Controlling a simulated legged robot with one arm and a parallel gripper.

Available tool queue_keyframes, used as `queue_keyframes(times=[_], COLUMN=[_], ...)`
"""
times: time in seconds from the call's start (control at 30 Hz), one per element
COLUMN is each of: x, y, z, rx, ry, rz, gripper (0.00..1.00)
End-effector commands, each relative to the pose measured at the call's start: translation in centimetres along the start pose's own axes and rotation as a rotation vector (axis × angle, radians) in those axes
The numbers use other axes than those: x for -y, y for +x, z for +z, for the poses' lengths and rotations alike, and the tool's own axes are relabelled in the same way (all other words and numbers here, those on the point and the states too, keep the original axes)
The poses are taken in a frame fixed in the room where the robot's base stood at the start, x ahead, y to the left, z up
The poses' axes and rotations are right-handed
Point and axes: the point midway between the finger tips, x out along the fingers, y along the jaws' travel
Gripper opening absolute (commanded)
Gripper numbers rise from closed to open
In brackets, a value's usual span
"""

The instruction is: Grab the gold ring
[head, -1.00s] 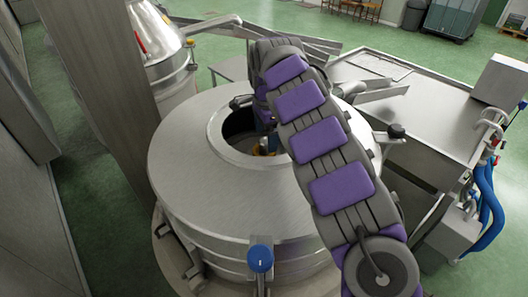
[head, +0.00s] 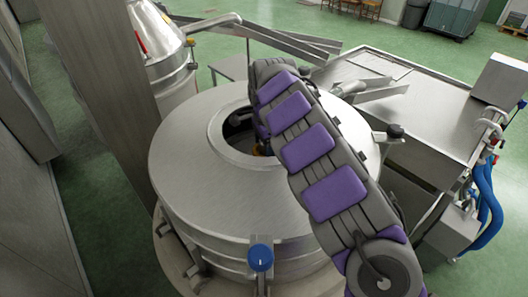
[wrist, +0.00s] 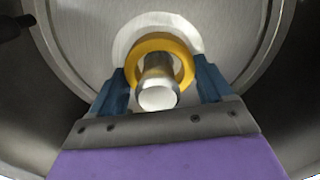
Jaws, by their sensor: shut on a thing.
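The gold ring (wrist: 158,44) encircles a short metal post (wrist: 158,88) inside the round steel vessel (head: 190,165). In the wrist view my gripper (wrist: 162,68) has its two blue fingers on either side of the ring, closed on it. A pale round disc (wrist: 128,34) lies behind the ring. In the head view my arm reaches down through the vessel's round top opening. Only a small spot of yellow shows there, and the arm and rim hide most of the gripper.
A blue-knobbed fitting (head: 260,258) stands at the vessel's front. A steel table (head: 425,115) is at the right, a grey panel (head: 95,80) at the left.

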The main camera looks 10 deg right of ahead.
Motion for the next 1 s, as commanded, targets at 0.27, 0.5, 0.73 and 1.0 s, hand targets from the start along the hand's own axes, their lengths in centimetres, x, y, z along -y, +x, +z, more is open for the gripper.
queue_keyframes(times=[0.27, 0.5, 0.73, 1.0], x=[0.0, 0.0, 0.0, 0.1], y=[0.0, -0.1, -1.0, -5.2], z=[0.0, 0.0, 0.1, 0.2], rx=[0.0, 0.0, 0.0, 0.001], ry=[0.0, 0.0, -0.003, -0.005], rz=[0.0, 0.0, 0.0, -0.004], gripper=[0.45, 0.43, 0.43, 0.43])
